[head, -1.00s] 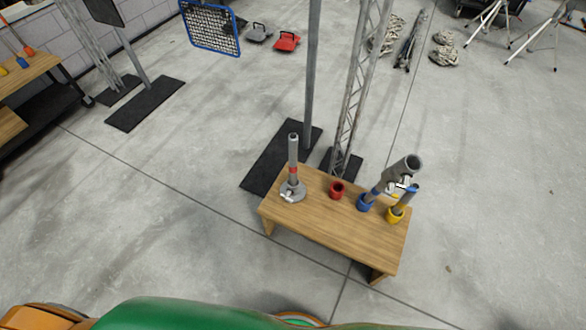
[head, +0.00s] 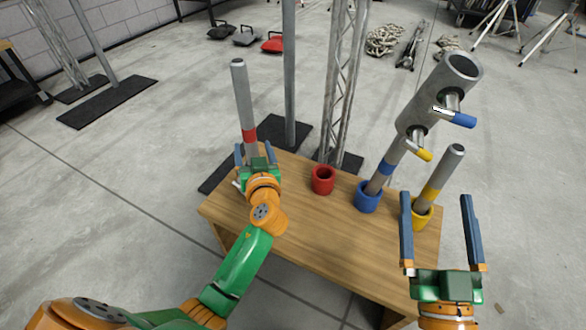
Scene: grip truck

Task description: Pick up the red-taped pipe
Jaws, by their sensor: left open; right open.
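The red-taped pipe (head: 243,95) stands upright at the left end of the wooden table (head: 300,230), a red band low on its grey shaft. My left gripper (head: 256,152) is open at the pipe's lower part, with its fingers around or just in front of the pipe near the red band; I cannot tell if they touch it. The pipe's base is mostly hidden behind this gripper. My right gripper (head: 436,197) is open and empty, in front of the yellow-taped pipe (head: 438,178) at the table's right end.
A red cup (head: 323,180) stands empty mid-table. A blue cup (head: 368,197) holds a blue-taped pipe (head: 387,170) carrying a thick grey tube (head: 440,92) with levers. The yellow cup (head: 421,214) holds the yellow-taped pipe. A metal post and a lattice truss (head: 345,80) rise behind the table.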

